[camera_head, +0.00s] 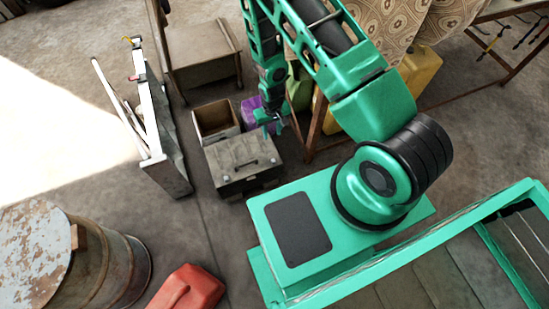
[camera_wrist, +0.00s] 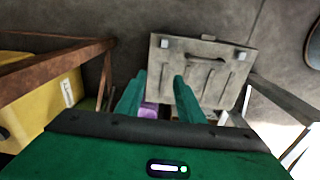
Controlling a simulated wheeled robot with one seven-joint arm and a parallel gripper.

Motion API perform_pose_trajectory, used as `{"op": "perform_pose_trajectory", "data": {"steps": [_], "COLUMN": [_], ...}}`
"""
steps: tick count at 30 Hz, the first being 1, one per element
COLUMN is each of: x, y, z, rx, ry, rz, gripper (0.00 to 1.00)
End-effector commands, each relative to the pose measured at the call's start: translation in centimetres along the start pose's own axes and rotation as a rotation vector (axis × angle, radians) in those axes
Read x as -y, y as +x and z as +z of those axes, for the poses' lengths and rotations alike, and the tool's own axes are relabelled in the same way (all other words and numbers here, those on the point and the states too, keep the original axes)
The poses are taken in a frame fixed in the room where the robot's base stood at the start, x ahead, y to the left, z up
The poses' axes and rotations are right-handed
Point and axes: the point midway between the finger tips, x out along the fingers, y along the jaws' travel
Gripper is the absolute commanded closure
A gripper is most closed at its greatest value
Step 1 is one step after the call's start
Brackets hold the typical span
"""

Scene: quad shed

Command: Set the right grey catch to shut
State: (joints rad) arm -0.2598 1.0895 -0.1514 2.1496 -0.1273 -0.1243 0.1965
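A worn grey box (camera_head: 243,165) with a dark handle (camera_head: 246,164) on its lid stands on the floor in the head view. In the wrist view the box (camera_wrist: 195,85) appears turned around, with one small pale catch (camera_wrist: 165,43) on the left and another (camera_wrist: 241,56) on the right, along its upper edge. The frames do not show clearly whether either catch is open or shut. My gripper (camera_wrist: 159,76) is open and empty, its fingers apart and their tips overlapping the box's left part in the wrist view. In the head view my gripper (camera_head: 272,127) is by the box's far right corner.
An open wooden box (camera_head: 216,120) stands behind the grey box, with a purple container (camera_head: 250,110) beside it. A rusty table frame (camera_head: 316,125) and yellow can (camera_head: 420,72) are to the right. A red can (camera_head: 188,288) and rusty drum (camera_head: 95,262) stand nearer; floor lies between.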

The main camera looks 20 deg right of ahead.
Motion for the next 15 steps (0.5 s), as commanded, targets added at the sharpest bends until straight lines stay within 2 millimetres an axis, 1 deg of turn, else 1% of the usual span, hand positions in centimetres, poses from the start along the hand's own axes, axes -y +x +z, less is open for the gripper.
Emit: {"op": "perform_pose_trajectory", "data": {"steps": [1,3,6,10,15], "x": [0.2,0.3,0.5,0.7,0.7], "y": [1.8,3.6,5.4,6.6,7.8], "z": [0.9,1.8,2.6,3.2,3.4], "rx": [0.009,0.015,0.018,0.020,0.021], "ry": [-0.007,-0.011,-0.017,-0.019,-0.019], "rz": [0.002,0.001,0.000,-0.001,-0.002], "gripper": [0.66,0.66,0.66,0.66,0.66]}}
